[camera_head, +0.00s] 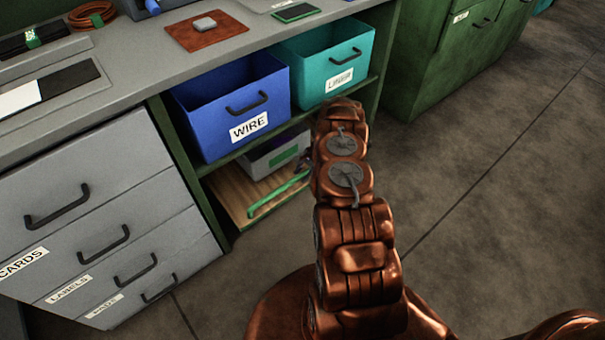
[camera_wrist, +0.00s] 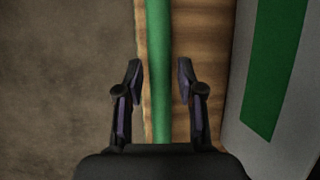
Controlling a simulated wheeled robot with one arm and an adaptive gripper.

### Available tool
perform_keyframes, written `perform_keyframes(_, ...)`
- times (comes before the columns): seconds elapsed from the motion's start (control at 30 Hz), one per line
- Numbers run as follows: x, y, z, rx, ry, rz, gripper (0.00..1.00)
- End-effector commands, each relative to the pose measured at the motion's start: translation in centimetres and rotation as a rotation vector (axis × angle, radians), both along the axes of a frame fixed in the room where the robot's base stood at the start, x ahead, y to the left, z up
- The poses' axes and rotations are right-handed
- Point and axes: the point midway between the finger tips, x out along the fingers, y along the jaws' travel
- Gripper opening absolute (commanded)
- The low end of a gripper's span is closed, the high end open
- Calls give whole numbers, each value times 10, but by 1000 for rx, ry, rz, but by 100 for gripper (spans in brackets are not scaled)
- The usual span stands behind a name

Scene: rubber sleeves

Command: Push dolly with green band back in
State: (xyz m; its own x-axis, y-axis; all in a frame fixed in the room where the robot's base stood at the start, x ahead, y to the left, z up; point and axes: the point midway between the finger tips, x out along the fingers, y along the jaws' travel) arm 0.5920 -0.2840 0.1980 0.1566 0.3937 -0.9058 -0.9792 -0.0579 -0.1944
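The dolly is a flat wooden board (camera_head: 228,192) at the bottom of the open shelf, jutting out past its front. A green bar (camera_head: 278,194) runs along its front edge; it also shows in the wrist view (camera_wrist: 158,50). A grey bin (camera_head: 258,165) with a green patch (camera_head: 284,156) stands on the board. My gripper (camera_wrist: 160,75) is open, with one finger on each side of the green bar and gaps visible on both sides. I cannot tell its height over the bar. In the head view my arm hides most of the gripper and the board's right end.
A blue WIRE bin (camera_head: 225,115) and a teal bin (camera_head: 312,62) sit on the shelf above. Grey drawers (camera_head: 90,215) stand at the left, all shut. A green cabinet (camera_head: 430,65) stands at the back right. The floor (camera_head: 500,170) at the right is clear.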

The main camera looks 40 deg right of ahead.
Motion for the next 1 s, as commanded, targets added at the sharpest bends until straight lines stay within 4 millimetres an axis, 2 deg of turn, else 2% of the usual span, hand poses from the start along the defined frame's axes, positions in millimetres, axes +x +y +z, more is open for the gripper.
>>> perform_keyframes(0.07,0,0,0,0,0,0,49)
perform_keyframes(0.47,0,-3,4,-2,-1,-1,50)
perform_keyframes(0.67,-3,-12,24,-3,-3,-3,50)
perform_keyframes(1.0,-12,-33,75,-1,-2,-1,50)
